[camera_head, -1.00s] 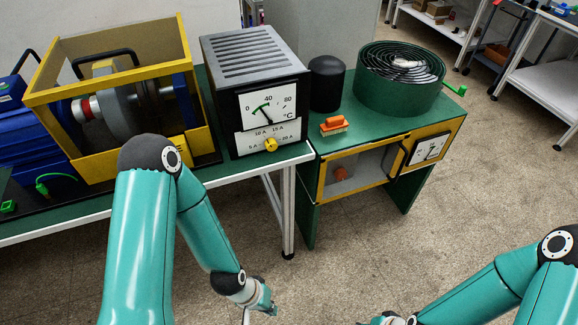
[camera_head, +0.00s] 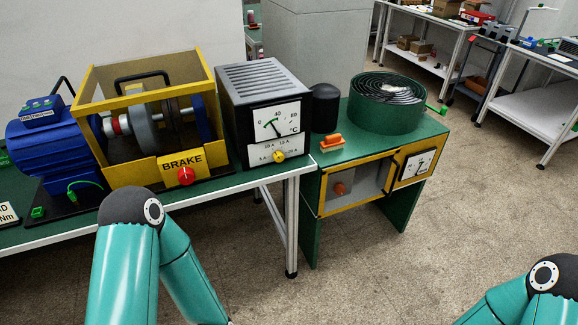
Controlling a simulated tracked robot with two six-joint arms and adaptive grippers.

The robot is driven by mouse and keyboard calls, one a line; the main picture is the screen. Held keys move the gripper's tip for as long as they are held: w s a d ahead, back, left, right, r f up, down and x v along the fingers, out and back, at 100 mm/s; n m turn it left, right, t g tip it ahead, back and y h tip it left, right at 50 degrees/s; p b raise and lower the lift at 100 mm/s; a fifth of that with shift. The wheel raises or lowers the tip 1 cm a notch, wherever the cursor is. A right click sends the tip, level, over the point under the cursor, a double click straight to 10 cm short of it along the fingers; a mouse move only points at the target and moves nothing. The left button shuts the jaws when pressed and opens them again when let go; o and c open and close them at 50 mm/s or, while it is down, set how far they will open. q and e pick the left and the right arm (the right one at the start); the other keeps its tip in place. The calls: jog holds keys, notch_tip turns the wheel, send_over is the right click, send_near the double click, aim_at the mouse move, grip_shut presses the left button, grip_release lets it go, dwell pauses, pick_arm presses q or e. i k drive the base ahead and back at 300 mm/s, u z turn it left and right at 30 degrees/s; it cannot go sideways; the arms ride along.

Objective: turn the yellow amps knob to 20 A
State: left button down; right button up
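The yellow amps knob (camera_head: 279,156) sits low on the white front panel of a black soft starter box (camera_head: 264,97) on the green bench. Amp marks are printed around the knob; its exact setting is too small to read surely. Above it is a °C dial (camera_head: 276,122) with a dark needle and a green arc, marked 0, 40 and 80. My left arm comes in at the lower left and my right arm at the lower right. Both grippers are below the picture, and neither arm is near the knob.
Left of the box stands a yellow-framed brake unit (camera_head: 181,163) with a red knob (camera_head: 186,176), then a blue motor (camera_head: 47,140). To the right are a black cylinder (camera_head: 324,107), an orange brush (camera_head: 331,143) and a green coil drum (camera_head: 386,115). The floor before the bench is clear.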

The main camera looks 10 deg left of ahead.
aim_at(278, 157)
jog(key=u, duration=0.1)
jog(key=i, duration=0.9)
jog(key=z, duration=0.1)
